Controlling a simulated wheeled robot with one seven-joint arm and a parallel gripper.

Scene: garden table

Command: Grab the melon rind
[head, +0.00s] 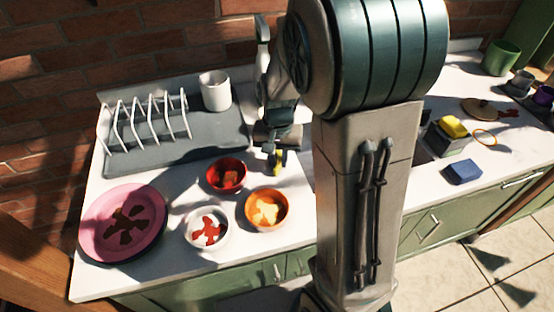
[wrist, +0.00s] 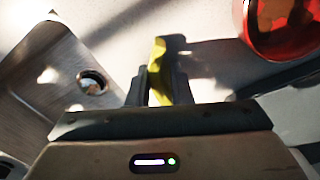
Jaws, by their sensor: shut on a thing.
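The melon rind (wrist: 158,72) is a yellow-green strip between my gripper's fingers in the wrist view. My gripper (wrist: 158,92) is shut on it, and one end of the rind sticks out past the fingertips. In the head view the rind (head: 279,161) shows as a small yellow piece below my gripper (head: 277,150), near the red bowl. The fingers hide part of the rind. I cannot tell whether the rind touches the counter.
A red bowl (head: 227,176), an orange bowl (head: 266,209) and a white bowl (head: 206,229) with contents stand close by. A pink plate (head: 152,208) and a dish rack (head: 146,122) are at left. A sink (wrist: 60,65) lies beside my gripper. A blue sponge (head: 463,172) is at right.

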